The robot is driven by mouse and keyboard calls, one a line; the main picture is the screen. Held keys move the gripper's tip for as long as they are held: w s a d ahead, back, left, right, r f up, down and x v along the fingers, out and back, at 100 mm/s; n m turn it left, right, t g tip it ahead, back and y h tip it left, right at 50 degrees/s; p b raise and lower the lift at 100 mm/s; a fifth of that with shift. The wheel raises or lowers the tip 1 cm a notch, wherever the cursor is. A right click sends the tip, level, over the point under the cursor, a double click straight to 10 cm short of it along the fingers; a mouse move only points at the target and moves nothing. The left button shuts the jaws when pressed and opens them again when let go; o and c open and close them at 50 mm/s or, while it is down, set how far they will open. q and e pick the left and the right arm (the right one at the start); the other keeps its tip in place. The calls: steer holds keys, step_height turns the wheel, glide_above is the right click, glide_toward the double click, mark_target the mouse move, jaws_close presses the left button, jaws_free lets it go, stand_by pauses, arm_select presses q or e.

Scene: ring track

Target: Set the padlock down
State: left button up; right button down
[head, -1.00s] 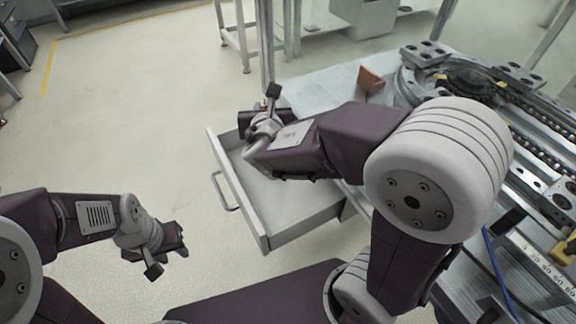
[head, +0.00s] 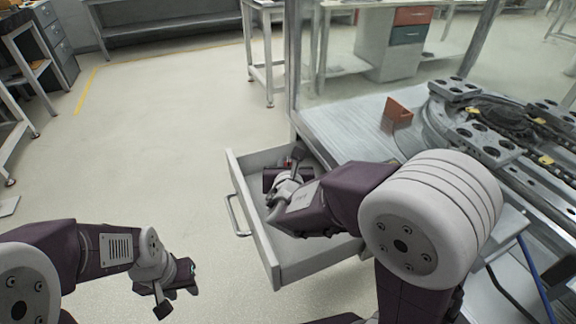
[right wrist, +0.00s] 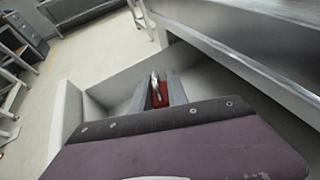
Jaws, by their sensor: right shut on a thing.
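The padlock, with a red body (right wrist: 160,98) and a silver shackle, sits between the fingers of my right gripper (right wrist: 158,92) in the right wrist view. In the head view my right gripper (head: 280,172) is over the inside of the open grey drawer (head: 262,247), near its far end. A small red bit of the padlock (head: 287,162) shows there. I cannot tell whether the padlock touches the drawer floor. My left gripper (head: 180,279) hangs empty over the floor at lower left, and its finger gap is unclear.
The drawer sticks out from under a grey workbench (head: 340,120), its handle (head: 236,215) facing left. On the bench are an orange-brown angled block (head: 397,113) and the ring track (head: 480,125). The floor left of the drawer is clear.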

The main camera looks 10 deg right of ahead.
arm_select(q)
steer(key=shift+f+b, duration=0.65)
steer(key=shift+f, duration=0.1)
arm_select(e)
steer(key=shift+f, duration=0.65)
steer(key=c, duration=1.3)
jaws_free()
arm_select(q)
steer(key=shift+r, duration=0.1)
arm_select(e)
steer(key=shift+r, duration=0.1)
